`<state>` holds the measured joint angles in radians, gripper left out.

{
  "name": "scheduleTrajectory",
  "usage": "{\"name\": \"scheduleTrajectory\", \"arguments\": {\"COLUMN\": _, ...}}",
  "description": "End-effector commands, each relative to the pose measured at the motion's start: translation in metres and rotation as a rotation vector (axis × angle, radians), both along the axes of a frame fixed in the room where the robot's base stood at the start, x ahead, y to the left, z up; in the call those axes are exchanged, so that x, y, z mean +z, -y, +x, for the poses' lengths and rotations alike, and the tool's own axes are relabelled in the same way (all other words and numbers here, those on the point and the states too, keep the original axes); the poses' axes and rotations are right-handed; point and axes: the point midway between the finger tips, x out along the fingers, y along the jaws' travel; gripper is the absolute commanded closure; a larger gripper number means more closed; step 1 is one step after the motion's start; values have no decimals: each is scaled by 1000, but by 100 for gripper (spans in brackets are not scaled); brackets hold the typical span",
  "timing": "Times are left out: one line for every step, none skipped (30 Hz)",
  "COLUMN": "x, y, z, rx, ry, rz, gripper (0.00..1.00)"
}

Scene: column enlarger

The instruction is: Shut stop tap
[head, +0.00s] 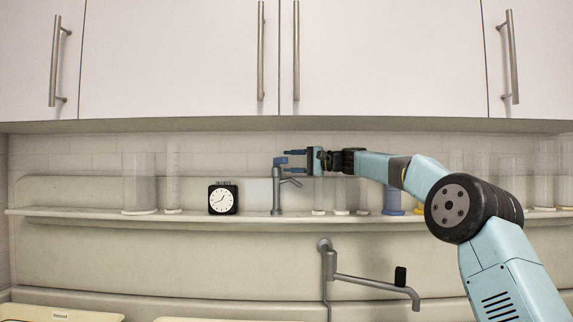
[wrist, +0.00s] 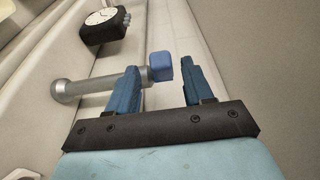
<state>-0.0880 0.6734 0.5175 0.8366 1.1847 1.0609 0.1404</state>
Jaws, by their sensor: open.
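A grey tap (head: 277,195) stands upright on the shelf, with a short spout to the right and a blue knob (head: 280,161) on top. The wrist view shows the blue knob (wrist: 160,67) and the tap's grey post (wrist: 85,88) lying across the picture. My gripper (head: 290,161) comes in from the right at knob height, its blue fingers one above the other. It is open and empty. In the wrist view (wrist: 162,72) the knob shows at the gap between the fingertips, nearer the left finger. I cannot tell whether they touch.
A black clock (head: 223,199) and clear cylinders (head: 139,185) stand on the shelf (head: 100,216) left of the tap; more glassware stands right of it, under my arm. Below is a grey wall tap (head: 345,277) with a long spout. White cupboards (head: 180,60) hang above.

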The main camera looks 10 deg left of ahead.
Motion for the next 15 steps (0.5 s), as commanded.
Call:
{"name": "scheduleTrajectory", "arguments": {"x": 0, "y": 9, "z": 0, "rx": -2, "ry": -1, "rz": -1, "gripper": 49}}
{"name": "scheduleTrajectory", "arguments": {"x": 0, "y": 14, "z": -1, "rx": -2, "ry": -1, "rz": -1, "gripper": 49}}
{"name": "scheduleTrajectory", "arguments": {"x": 0, "y": 21, "z": -1, "rx": -2, "ry": -2, "rz": -1, "gripper": 49}}
{"name": "scheduleTrajectory", "arguments": {"x": 0, "y": 27, "z": -1, "rx": -2, "ry": -1, "rz": -1, "gripper": 49}}
{"name": "scheduleTrajectory", "arguments": {"x": 0, "y": 32, "z": -2, "rx": -2, "ry": 0, "rz": -1, "gripper": 49}}
{"name": "scheduleTrajectory", "arguments": {"x": 0, "y": 39, "z": -2, "rx": -2, "ry": -1, "rz": -1, "gripper": 49}}
{"name": "scheduleTrajectory", "arguments": {"x": 0, "y": 45, "z": -3, "rx": -3, "ry": -2, "rz": -1, "gripper": 49}}
{"name": "scheduleTrajectory", "arguments": {"x": -1, "y": 51, "z": -2, "rx": -3, "ry": -2, "rz": -1, "gripper": 49}}
{"name": "scheduleTrajectory", "arguments": {"x": -1, "y": 57, "z": -4, "rx": -1, "ry": -3, "rz": -1, "gripper": 49}}
{"name": "scheduleTrajectory", "arguments": {"x": -1, "y": 63, "z": -4, "rx": -1, "ry": -2, "rz": -1, "gripper": 49}}
{"name": "scheduleTrajectory", "arguments": {"x": -1, "y": 68, "z": -4, "rx": -2, "ry": -1, "rz": -1, "gripper": 49}}
{"name": "scheduleTrajectory", "arguments": {"x": -1, "y": 76, "z": -5, "rx": -2, "ry": -1, "rz": -2, "gripper": 49}}
{"name": "scheduleTrajectory", "arguments": {"x": -1, "y": 81, "z": -5, "rx": -2, "ry": -1, "rz": -2, "gripper": 49}}
{"name": "scheduleTrajectory", "arguments": {"x": -2, "y": 86, "z": -5, "rx": -1, "ry": -2, "rz": -2, "gripper": 49}}
{"name": "scheduleTrajectory", "arguments": {"x": -2, "y": 92, "z": -6, "rx": -1, "ry": -2, "rz": -2, "gripper": 49}}
